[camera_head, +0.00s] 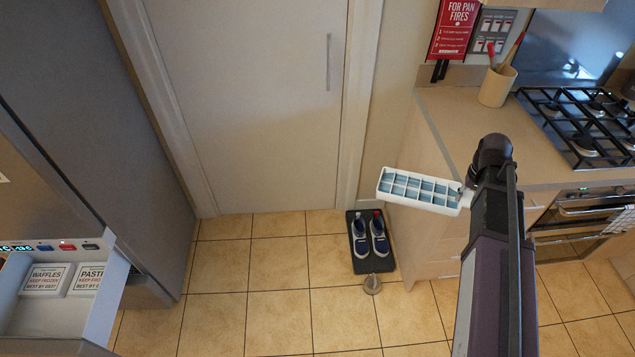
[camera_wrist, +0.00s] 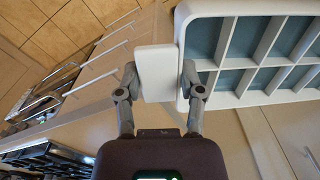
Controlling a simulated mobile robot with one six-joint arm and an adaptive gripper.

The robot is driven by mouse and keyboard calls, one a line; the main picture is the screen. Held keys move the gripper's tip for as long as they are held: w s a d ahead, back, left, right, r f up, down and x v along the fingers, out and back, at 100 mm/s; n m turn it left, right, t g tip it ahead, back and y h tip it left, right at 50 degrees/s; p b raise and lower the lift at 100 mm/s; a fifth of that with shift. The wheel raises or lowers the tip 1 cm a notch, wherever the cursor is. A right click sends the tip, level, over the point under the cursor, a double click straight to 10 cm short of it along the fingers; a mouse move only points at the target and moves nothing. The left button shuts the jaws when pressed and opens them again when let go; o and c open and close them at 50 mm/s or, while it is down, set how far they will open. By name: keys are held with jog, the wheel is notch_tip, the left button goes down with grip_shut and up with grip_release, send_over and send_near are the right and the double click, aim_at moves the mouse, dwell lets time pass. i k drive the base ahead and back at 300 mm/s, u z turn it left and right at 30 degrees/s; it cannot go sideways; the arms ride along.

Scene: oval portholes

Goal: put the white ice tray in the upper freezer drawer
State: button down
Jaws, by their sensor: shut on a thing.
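The white ice tray (camera_head: 418,190) has blue-grey compartments and hangs in the air in the head view, left of my gripper (camera_head: 468,196). In the wrist view my gripper (camera_wrist: 162,82) is shut on a white tab at the end of the tray, and the tray (camera_wrist: 232,62) extends to the right. An open freezer drawer (camera_head: 103,295) is at the lower left of the head view, far to the left of the tray. It holds two white boxes, one labelled waffles (camera_head: 47,279) and one labelled pasta (camera_head: 88,278). Whether it is the upper drawer cannot be told.
A tall grey fridge-freezer (camera_head: 75,130) stands at the left. A worktop (camera_head: 455,125) with a hob (camera_head: 580,120) and a utensil pot (camera_head: 497,86) is at the right. The floor between is clear.

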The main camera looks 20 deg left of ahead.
aim_at(49, 328)
jog(key=u, duration=0.4)
jog(key=k, duration=0.1)
jog(key=u, duration=2.1)
jog(key=i, duration=1)
jog(key=u, duration=0.05)
